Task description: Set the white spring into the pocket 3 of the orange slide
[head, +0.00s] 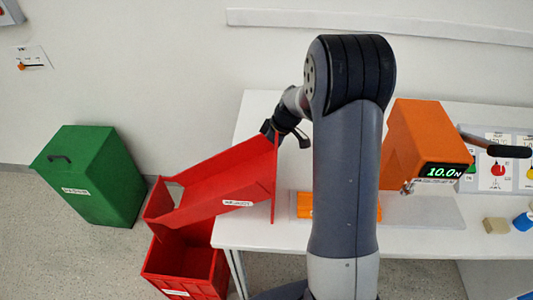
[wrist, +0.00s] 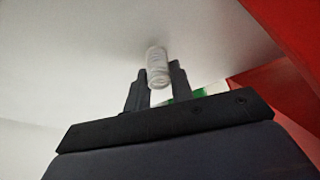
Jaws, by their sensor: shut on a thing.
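The white spring (wrist: 156,58) shows in the wrist view as a pale, ribbed cylinder. My gripper (wrist: 159,76) is shut on it, with one dark finger on each side, and the spring sticks out past the fingertips. In the head view my gripper (head: 284,133) is by the upper end of the red chute, at the table's left side; the spring cannot be made out there. The orange slide (head: 304,205) lies on a grey plate on the table, mostly hidden behind my arm. Its pockets, including pocket 3, cannot be seen.
A red chute (head: 222,182) slopes from the table's left edge to a red bin (head: 184,266). A green bin (head: 94,178) stands farther left. An orange tester reading 10.0 N (head: 425,130), with a lever (head: 508,151), stands right. A tan block (head: 496,225) lies front right.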

